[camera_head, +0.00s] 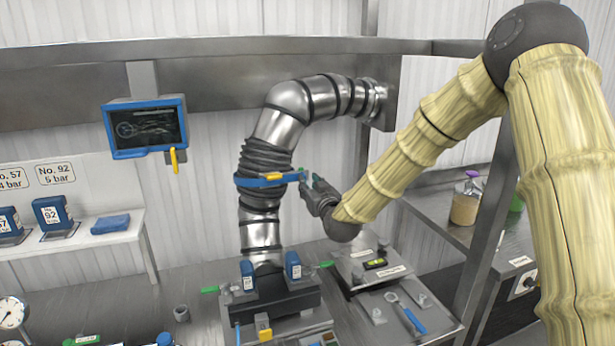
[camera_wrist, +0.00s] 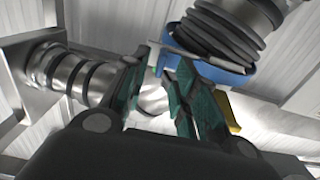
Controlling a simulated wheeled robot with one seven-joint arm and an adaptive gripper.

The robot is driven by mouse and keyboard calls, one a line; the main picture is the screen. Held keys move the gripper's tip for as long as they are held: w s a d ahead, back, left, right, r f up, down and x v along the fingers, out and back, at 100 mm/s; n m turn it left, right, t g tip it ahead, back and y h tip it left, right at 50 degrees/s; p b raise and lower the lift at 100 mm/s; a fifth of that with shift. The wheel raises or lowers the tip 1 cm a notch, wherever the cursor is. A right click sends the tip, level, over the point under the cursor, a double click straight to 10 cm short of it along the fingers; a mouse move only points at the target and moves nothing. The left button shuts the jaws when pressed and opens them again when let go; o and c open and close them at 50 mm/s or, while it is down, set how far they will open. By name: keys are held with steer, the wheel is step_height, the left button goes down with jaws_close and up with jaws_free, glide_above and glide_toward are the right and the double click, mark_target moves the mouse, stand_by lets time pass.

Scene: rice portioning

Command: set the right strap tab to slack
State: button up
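A blue strap (camera_head: 248,182) with a yellow piece (camera_head: 274,176) wraps the black ribbed hose (camera_head: 266,158). In the wrist view the strap (camera_wrist: 238,76) rings the hose at upper right. A small tab at the strap's right end (camera_wrist: 156,58) lies near my fingertips, partly hidden; its setting cannot be read. My gripper (camera_head: 308,177) is just right of the strap in the head view. In the wrist view my gripper (camera_wrist: 160,68) has its teal-padded fingers apart, with a gap between them. Whether a finger touches the tab is unclear.
A steel pipe (camera_head: 288,105) arches above the hose. Below stands a dark clamp block (camera_head: 275,293) with blue blocks and green tabs. A tool tray (camera_head: 395,312) is at lower right. A blue-framed screen (camera_head: 147,127) hangs at left. Open air lies between screen and hose.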

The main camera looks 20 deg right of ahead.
steer(key=w+p, duration=0.1)
steer(key=w, duration=0.2)
steer(key=shift+w, duration=0.25)
steer(key=shift+a, duration=0.1)
jaws_close()
